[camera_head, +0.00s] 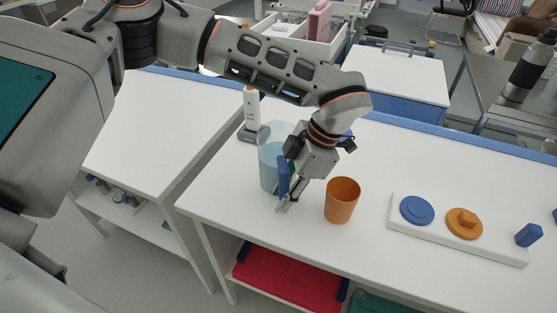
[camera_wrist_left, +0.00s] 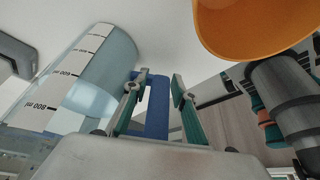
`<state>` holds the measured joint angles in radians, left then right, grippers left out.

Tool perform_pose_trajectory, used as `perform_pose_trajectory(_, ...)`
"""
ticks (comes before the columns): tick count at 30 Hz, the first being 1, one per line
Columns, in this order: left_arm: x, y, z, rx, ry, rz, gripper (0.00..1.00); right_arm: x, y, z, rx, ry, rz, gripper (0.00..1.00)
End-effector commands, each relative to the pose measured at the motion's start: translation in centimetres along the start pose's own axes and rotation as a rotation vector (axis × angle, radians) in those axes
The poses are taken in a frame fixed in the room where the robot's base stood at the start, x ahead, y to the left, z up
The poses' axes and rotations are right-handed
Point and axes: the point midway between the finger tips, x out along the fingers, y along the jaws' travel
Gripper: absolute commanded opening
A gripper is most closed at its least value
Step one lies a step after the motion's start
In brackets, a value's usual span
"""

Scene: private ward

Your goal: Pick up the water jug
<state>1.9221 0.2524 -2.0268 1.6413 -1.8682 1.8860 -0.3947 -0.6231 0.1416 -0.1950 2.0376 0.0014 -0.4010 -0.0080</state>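The water jug (camera_head: 268,172) is a clear, bluish upright vessel with a blue handle, standing on the white table in the head view. The left wrist view shows its body (camera_wrist_left: 100,75) with printed ml marks and its blue handle (camera_wrist_left: 157,105). My left gripper (camera_head: 284,204) is at the handle side of the jug, pointing down. In the left wrist view its two fingers (camera_wrist_left: 158,95) are apart, with the handle between them and a gap to the right finger. The gripper hides part of the jug. My right gripper is not in view.
An orange cup (camera_head: 342,201) stands just right of my left gripper. A white board (camera_head: 440,237) with blue and orange pieces lies farther right. A white dispenser (camera_head: 252,112) stands behind the jug. A red tray (camera_head: 290,277) is on the shelf below.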

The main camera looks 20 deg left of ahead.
Motion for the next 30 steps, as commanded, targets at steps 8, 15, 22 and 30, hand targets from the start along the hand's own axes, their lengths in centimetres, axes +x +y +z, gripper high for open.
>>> perform_pose_trajectory(8, -0.1, 0.0, 0.0, 0.0, 0.0, 0.001, 0.0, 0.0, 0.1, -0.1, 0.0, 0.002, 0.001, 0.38)
perform_pose_trajectory(15, -0.2, 0.0, 0.0, -0.001, -0.001, 0.002, 0.0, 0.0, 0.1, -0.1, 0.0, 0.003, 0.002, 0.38)
perform_pose_trajectory(22, -1.0, 0.1, -0.3, -0.002, -0.002, 0.003, 0.0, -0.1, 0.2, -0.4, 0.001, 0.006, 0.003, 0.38)
perform_pose_trajectory(30, -5.0, 0.1, -1.9, -0.004, -0.005, 0.008, 0.0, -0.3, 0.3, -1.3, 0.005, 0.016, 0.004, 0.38)
